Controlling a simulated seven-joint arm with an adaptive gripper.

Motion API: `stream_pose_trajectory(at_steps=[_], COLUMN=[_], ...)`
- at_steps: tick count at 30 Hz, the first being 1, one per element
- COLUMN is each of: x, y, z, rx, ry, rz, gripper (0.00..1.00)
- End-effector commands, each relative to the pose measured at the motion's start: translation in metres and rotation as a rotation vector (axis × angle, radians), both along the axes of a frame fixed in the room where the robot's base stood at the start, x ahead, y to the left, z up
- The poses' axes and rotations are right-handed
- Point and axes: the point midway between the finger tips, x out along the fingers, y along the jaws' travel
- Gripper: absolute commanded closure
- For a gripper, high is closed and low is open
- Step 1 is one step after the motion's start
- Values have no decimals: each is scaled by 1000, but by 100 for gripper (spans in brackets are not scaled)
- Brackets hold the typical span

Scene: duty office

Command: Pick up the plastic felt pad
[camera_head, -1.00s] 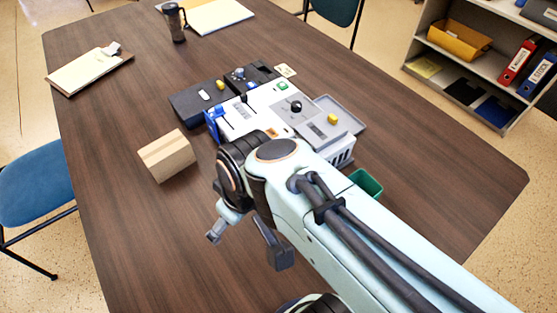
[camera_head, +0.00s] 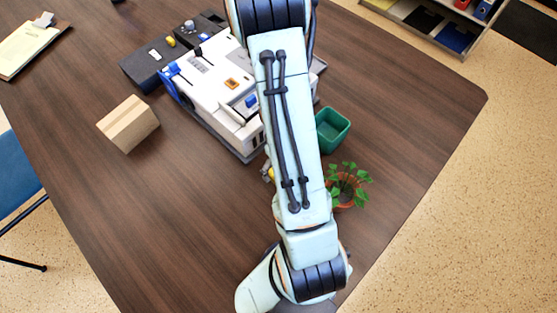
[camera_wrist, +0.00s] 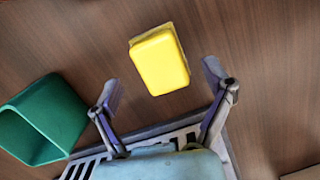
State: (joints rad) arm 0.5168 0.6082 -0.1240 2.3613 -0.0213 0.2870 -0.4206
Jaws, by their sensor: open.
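A yellow block with rounded corners and a thin tan layer along its edge, which looks like the plastic felt pad (camera_wrist: 160,60), lies on the brown table in the wrist view. My gripper (camera_wrist: 163,83) is open, its two fingers spread apart below the pad in that picture, with nothing between them. The pad lies just beyond the fingertips, apart from them. In the head view a small yellow patch, probably the pad (camera_head: 268,173), shows at the left edge of my arm, which hides most of it. My gripper is hidden there.
A green bin (camera_head: 333,130) stands right of my arm, with a potted plant (camera_head: 349,187) below it. A white machine (camera_head: 215,85) stands behind; its slotted edge shows under my fingers. A cardboard box (camera_head: 128,124) sits left. The table's lower left is clear.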

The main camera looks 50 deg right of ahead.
Motion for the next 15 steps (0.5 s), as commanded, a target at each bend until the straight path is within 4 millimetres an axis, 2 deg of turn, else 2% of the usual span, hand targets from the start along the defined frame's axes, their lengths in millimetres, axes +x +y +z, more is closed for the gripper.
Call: stream_pose_trajectory(at_steps=[3,6,14,15], x=[-2,-3,-3,-3], y=[1,1,1,1], z=[-16,-23,-25,-25], rx=[2,1,0,0], ry=[3,1,-2,-2], rz=[0,0,0,0], gripper=[19,19,19,22])
